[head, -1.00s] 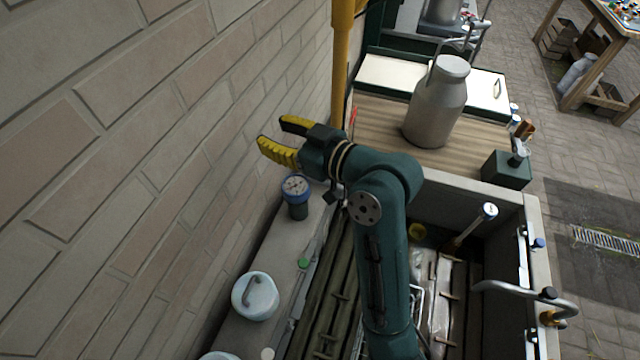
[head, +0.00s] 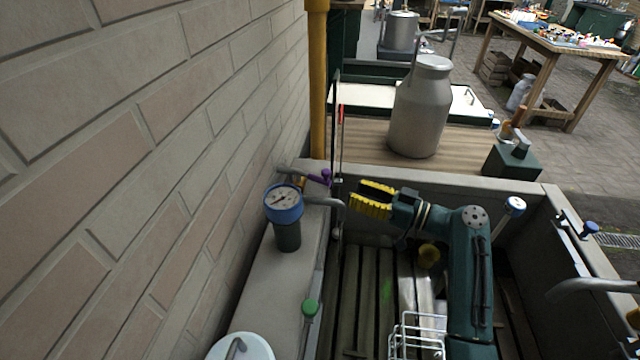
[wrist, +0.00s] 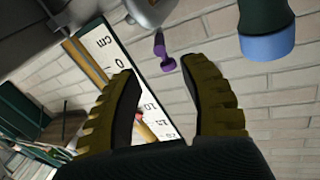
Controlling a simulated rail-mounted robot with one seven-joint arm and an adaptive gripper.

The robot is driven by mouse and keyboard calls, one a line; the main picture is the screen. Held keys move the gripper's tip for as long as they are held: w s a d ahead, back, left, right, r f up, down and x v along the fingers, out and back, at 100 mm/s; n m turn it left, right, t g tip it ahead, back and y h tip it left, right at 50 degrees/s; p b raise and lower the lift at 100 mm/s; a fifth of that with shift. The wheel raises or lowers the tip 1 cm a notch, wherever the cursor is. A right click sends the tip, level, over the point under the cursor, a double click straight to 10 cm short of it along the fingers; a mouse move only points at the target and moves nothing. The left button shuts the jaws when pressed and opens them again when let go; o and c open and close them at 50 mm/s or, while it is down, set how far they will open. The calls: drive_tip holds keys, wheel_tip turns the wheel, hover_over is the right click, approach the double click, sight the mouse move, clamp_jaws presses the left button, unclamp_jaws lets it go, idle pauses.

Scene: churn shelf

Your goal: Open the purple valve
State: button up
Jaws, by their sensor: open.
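The purple valve (head: 322,177) is a small handle on a metal pipe by the brick wall, just behind the blue-rimmed gauge. It also shows in the wrist view (wrist: 163,52), beyond and between my fingertips. My gripper (head: 371,200) has yellow ribbed fingers and is open and empty. In the head view it sits to the right of the valve and a little nearer, pointing left toward the wall. In the wrist view the two fingers (wrist: 163,92) are spread wide, with a clear gap between them and the valve.
A blue-rimmed gauge (head: 284,204) stands on the ledge close to the valve. A curved metal spout (head: 325,201) lies between valve and gripper. A yellow post (head: 318,80) rises behind. A milk churn (head: 421,108) stands on the wooden top. A ruler-like white board (wrist: 118,70) shows behind my fingers.

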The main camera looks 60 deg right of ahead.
sight(311, 176)
drive_tip(key=w+b, duration=0.1)
drive_tip(key=w, duration=0.9)
drive_tip(key=shift+w+d+b, duration=0.1)
drive_tip(key=shift+d+b, duration=0.1)
drive_tip(key=shift+b, duration=0.1)
clamp_jaws()
